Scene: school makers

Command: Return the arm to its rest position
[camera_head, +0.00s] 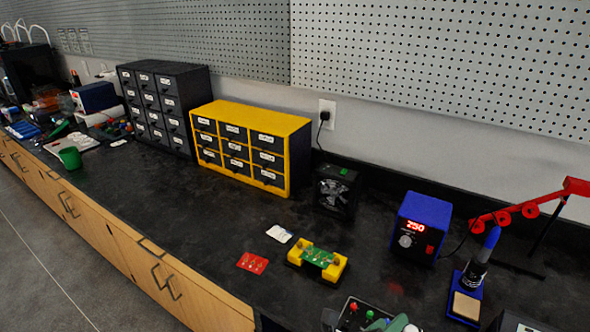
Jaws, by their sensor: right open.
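Only a small dark part of what seems to be my right gripper (520,323) shows at the bottom edge, low on the right. It is cut off by the frame, and I see nothing held in it. My left gripper is not in view. A green circuit board (320,257) sits in a yellow holder (334,271) on the black bench (200,228). A red card (252,263) and a small white packet (279,233) lie flat to the left of the holder.
A blue soldering station (420,226) reads 250, with an iron stand (468,300) and red arm (530,203) beside it. A small fan box (335,190), a yellow drawer cabinet (249,116) and a dark cabinet (187,78) stand behind.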

